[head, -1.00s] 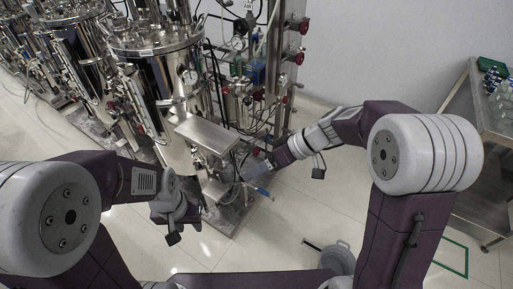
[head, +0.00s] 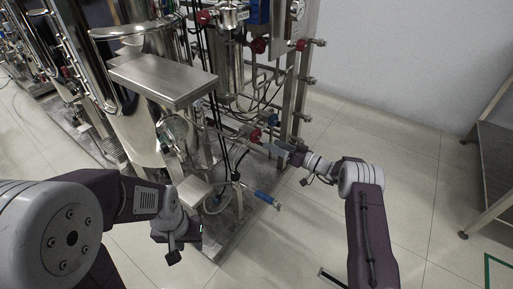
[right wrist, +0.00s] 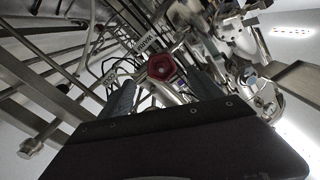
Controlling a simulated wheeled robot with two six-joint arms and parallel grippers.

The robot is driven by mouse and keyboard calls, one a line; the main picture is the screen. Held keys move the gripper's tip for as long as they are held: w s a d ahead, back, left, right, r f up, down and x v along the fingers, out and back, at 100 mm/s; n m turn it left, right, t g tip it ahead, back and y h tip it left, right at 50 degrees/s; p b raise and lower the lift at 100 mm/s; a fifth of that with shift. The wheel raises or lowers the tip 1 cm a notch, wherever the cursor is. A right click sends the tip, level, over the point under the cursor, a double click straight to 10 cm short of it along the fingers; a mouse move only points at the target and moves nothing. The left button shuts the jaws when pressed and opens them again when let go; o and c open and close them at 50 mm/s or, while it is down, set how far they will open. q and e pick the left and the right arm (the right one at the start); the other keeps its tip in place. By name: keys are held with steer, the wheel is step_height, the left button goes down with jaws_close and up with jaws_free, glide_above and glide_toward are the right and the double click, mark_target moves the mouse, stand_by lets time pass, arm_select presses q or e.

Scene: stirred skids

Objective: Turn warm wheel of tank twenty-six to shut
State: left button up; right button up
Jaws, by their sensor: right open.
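A small red wheel (head: 255,135) sits low on the pipework of the skid, beside a blue wheel (head: 272,120). My right gripper (head: 270,145) is open and empty, with its fingertips close to the red wheel. In the right wrist view a red wheel (right wrist: 160,66) lies ahead between the two open fingers (right wrist: 160,84), apart from them as far as I can tell. My left gripper (head: 192,236) hangs over the floor by the skid's front edge; its fingertips are not clear. I cannot read a tank number.
A steel box (head: 163,78) juts out from the skid above the left arm. A blue-handled lever (head: 267,198) sticks out low in front. More red wheels (head: 257,46) sit higher up. A steel table (head: 495,150) stands at the right; the floor between is clear.

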mark_target(258, 137)
steer(key=b+x, duration=0.5)
steer(key=x, duration=0.3)
steer(key=shift+w+a, duration=0.1)
steer(key=shift+a, duration=0.15)
steer(key=shift+w+a+r, duration=0.1)
steer(key=shift+w+a, duration=0.1)
steer(key=shift+c, duration=0.3)
steer(key=c, duration=1.3)
